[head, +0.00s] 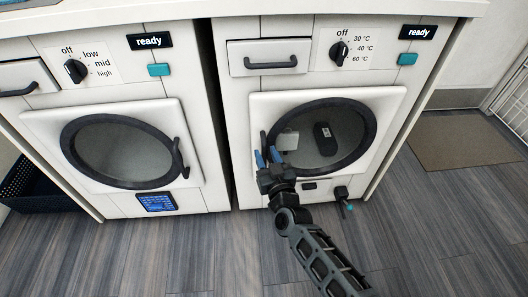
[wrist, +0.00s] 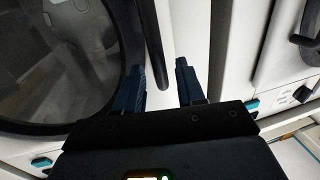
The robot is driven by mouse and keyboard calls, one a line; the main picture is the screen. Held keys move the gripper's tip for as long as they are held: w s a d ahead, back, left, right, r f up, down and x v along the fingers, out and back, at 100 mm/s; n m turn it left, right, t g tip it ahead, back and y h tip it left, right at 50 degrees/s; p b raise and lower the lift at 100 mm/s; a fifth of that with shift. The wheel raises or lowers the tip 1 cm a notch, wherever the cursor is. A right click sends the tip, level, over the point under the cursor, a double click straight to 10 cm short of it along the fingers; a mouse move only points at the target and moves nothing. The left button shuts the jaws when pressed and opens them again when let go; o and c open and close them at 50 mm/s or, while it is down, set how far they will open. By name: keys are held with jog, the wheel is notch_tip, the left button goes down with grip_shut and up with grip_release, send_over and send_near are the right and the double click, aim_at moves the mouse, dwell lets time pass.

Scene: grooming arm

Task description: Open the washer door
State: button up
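The washer (head: 240,110), marked 30, 40 and 60 °C, is the right machine in the head view. Its white door (head: 385,105) with a dark-ringed round window looks shut. The dark upright door handle (head: 263,142) is at the door's left edge, partly behind my gripper. It also shows in the wrist view as a black bar (wrist: 152,45). My gripper (head: 267,157) is at the handle, its blue fingers apart. In the wrist view my gripper (wrist: 162,78) has the bar's end between its fingers, with gaps on both sides. I cannot tell how deep the bar sits.
A second machine (head: 130,195), marked low, mid and high, stands at the left with its door shut. A dark basket (head: 40,190) is on the floor beside it. A brown mat (head: 465,140) lies at the right. The wooden floor in front is clear.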

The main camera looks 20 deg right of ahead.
jog(key=shift+w+d+b, duration=0.15)
jog(key=shift+w+b, duration=0.15)
jog(key=shift+w, duration=1.1)
jog(key=shift+c, duration=0.3)
grip_shut()
